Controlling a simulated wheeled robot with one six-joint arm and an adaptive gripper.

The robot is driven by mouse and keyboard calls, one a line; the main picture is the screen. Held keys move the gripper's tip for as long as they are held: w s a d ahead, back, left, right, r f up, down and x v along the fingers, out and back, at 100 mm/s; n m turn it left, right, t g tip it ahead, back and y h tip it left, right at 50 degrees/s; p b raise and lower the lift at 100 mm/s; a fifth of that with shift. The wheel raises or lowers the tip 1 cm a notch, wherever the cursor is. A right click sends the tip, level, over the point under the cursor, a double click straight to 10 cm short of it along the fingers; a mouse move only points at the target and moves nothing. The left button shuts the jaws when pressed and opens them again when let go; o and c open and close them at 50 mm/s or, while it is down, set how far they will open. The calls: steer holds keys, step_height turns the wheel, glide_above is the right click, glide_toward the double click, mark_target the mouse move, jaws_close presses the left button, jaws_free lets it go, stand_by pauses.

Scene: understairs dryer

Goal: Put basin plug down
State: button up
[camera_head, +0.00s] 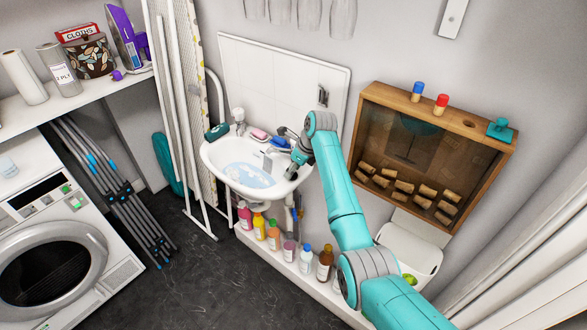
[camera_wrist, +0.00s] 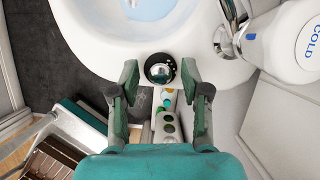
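The basin plug (camera_wrist: 160,68) is a small shiny chrome dome with a dark rim in the wrist view. It shows over the white basin's edge, between the fingertips, with a gap on each side. I cannot tell exactly what it rests on. My gripper (camera_wrist: 160,75) is open, its two green-and-dark fingers spread either side of the plug. In the head view my gripper (camera_head: 290,150) is at the right side of the basin (camera_head: 217,158), which holds pale blue water (camera_head: 247,176). The plug cannot be made out in the head view.
A tap marked COLD (camera_wrist: 290,40) stands close right of the fingers. A pink soap bar (camera_head: 260,134) lies on the basin's back ledge. Several bottles (camera_head: 274,235) line the ledge below. A wooden cabinet (camera_head: 430,155) hangs to the right; a washing machine (camera_head: 55,255) stands left.

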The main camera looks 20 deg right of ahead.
steer(key=shift+r, duration=0.15)
steer(key=v, duration=0.7)
steer(key=shift+r, duration=0.25)
stand_by(0.3)
